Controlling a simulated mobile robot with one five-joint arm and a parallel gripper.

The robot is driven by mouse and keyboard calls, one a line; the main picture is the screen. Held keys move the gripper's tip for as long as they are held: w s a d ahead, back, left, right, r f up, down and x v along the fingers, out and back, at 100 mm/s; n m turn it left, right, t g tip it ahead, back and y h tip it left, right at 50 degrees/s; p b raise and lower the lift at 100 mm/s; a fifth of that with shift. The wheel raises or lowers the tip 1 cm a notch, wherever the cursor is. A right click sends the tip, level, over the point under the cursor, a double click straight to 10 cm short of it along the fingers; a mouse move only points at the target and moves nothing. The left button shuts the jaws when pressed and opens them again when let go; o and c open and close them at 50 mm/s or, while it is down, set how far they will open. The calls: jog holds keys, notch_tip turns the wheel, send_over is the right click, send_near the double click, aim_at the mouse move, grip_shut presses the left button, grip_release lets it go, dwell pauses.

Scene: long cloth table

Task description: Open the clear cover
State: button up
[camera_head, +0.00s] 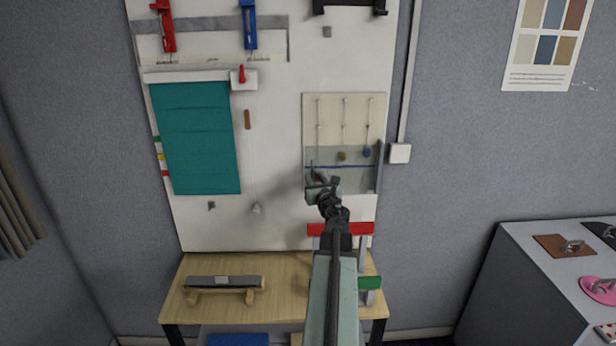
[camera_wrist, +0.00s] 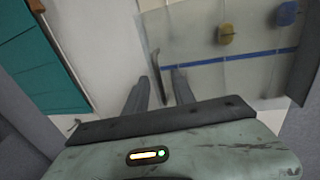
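The clear cover (camera_head: 350,180) is a see-through pane over the lower part of a cream panel (camera_head: 344,112) on the wall board. A blue strip runs across it. In the wrist view the clear cover (camera_wrist: 225,75) fills the upper right, with a slim dark handle (camera_wrist: 157,65) upright near its left edge. My gripper (camera_head: 314,180) is at the pane's lower left. In the wrist view my gripper (camera_wrist: 162,76) has its two fingers apart, with the handle just beyond and between the tips. I cannot tell if they touch it. The cover looks shut.
Behind the pane hang a yellow knob (camera_wrist: 227,34) and a blue knob (camera_wrist: 287,13). A teal blind (camera_head: 196,138) hangs to the left. A wooden table (camera_head: 225,306) with a red bar (camera_head: 340,229) stands below. A conduit box (camera_head: 399,153) is at the right.

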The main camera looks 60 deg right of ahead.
jog(key=shift+x, duration=0.85)
jog(key=shift+s+a, duration=0.1)
jog(key=shift+a, duration=0.05)
grip_shut()
dwell(0.6)
